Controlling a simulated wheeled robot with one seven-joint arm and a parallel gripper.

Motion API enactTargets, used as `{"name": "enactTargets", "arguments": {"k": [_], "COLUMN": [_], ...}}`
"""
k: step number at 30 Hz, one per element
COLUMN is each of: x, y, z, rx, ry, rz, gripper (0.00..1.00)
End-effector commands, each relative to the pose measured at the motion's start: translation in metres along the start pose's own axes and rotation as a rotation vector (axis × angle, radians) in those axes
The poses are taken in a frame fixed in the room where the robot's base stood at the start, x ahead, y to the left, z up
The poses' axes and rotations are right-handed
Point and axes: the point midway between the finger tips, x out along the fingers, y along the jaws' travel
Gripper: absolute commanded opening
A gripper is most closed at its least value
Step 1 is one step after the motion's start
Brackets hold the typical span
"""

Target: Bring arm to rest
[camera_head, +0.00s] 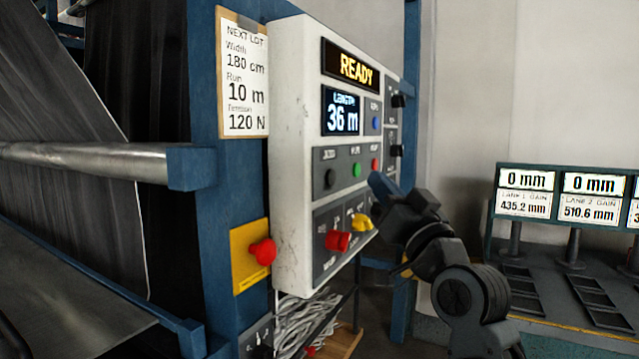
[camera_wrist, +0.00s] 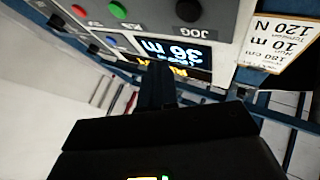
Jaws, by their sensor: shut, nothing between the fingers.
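My gripper (camera_head: 380,187) is at the end of my dark arm, in front of the lower right part of the white control panel (camera_head: 292,150). Its fingers are shut with nothing between them. In the head view it overlaps the panel's right edge, close to a yellow knob (camera_head: 361,222) and a red button (camera_head: 375,164). I cannot tell whether it touches the panel. In the wrist view the shut fingers (camera_wrist: 158,85) point at the upside-down panel (camera_wrist: 230,15), over its length display (camera_wrist: 185,52). The upper display (camera_head: 356,68) reads READY and the length display (camera_head: 341,112) reads 36 m.
A red stop button (camera_head: 262,253) on a yellow plate sticks out from the blue frame (camera_head: 205,200). A steel roller (camera_head: 85,158) with dark web is at left. Lane displays (camera_head: 527,193) stand on a bench at right. Bundled cables (camera_head: 300,320) lie below the panel.

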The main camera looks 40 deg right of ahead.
Motion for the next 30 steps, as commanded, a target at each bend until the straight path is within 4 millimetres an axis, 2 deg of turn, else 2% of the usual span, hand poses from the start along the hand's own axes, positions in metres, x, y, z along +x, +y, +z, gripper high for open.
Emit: {"name": "enactTargets", "arguments": {"k": [8,11,14,17,21,27,30], "x": [-0.001,-0.009,-0.029,-0.060,-0.111,-0.189,-0.229], "y": [0.000,-0.002,-0.007,-0.015,-0.027,-0.045,-0.053], "z": [0.001,0.012,0.035,0.066,0.105,0.144,0.156], "rx": [0.000,0.002,0.006,0.008,0.001,-0.019,-0.033], "ry": [-0.002,-0.020,-0.057,-0.114,-0.196,-0.312,-0.369], "rz": [0.000,0.004,0.010,0.018,0.023,0.015,0.004], "gripper": [0.00,0.00,0.00,0.00,0.00,0.00,0.00]}}
